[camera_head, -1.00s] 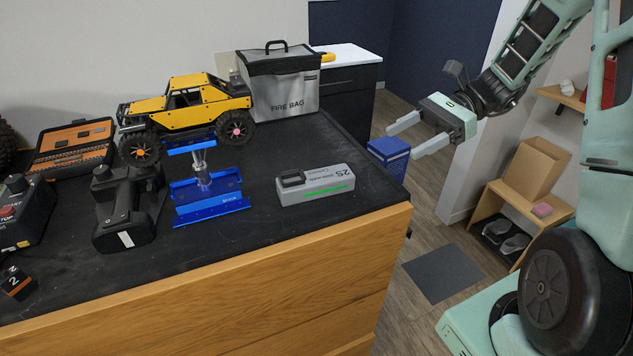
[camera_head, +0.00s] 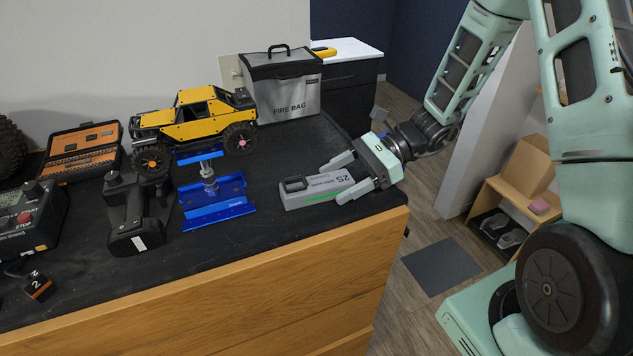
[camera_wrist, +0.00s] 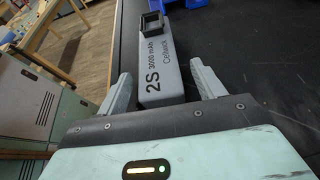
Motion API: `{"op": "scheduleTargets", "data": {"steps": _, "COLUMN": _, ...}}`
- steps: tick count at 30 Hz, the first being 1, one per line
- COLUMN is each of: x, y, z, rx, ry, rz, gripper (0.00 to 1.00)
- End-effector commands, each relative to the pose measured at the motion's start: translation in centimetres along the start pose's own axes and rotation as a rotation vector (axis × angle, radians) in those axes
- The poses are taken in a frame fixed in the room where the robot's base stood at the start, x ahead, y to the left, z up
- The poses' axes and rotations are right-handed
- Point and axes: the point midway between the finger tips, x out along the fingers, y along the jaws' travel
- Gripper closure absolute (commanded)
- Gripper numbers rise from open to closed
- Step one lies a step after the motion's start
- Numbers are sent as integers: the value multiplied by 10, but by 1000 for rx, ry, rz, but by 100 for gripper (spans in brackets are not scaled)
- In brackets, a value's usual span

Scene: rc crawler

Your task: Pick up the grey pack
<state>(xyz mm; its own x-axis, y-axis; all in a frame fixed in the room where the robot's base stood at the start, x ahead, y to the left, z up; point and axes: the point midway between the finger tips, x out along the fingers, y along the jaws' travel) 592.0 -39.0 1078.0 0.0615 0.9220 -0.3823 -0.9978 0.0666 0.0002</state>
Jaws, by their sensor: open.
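The grey pack (camera_head: 311,191) lies on the black bench top near its right end, with "2S" lettering, a green stripe and a dark connector at its far-left end. My gripper (camera_head: 340,178) is open at the pack's right end, one finger on either side of it. In the wrist view the pack (camera_wrist: 165,72) runs away from between the two fingertips of my gripper (camera_wrist: 163,82). Gaps show between the fingers and the pack's sides, and its near end is partly hidden by the gripper body.
A blue stand (camera_head: 215,200) bears a yellow crawler (camera_head: 195,120) left of the pack. A grey fire bag (camera_head: 285,88) stands behind. The bench's wooden front edge (camera_head: 250,270) is close below the pack.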

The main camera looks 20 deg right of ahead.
Motion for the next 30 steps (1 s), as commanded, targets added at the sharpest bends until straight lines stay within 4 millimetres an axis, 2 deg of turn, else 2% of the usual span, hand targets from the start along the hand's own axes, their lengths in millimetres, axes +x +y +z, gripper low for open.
{"op": "scheduleTargets", "data": {"steps": 4, "x": 11, "y": 0, "z": 0, "rx": 2, "ry": 0, "rz": 0, "gripper": 32}}
{"op": "scheduleTargets", "data": {"steps": 10, "x": 12, "y": 0, "z": -1, "rx": 0, "ry": 1, "rz": -1, "gripper": 32}}
{"op": "scheduleTargets", "data": {"steps": 11, "x": 12, "y": 0, "z": -1, "rx": 0, "ry": 1, "rz": -1, "gripper": 35}}
{"op": "scheduleTargets", "data": {"steps": 17, "x": 12, "y": 0, "z": -1, "rx": 0, "ry": 0, "rz": -1, "gripper": 90}}
{"op": "scheduleTargets", "data": {"steps": 26, "x": 11, "y": 0, "z": 1, "rx": -1, "ry": -1, "rz": -1, "gripper": 90}}
{"op": "scheduleTargets", "data": {"steps": 30, "x": 8, "y": -1, "z": 8, "rx": -3, "ry": -1, "rz": -2, "gripper": 90}}
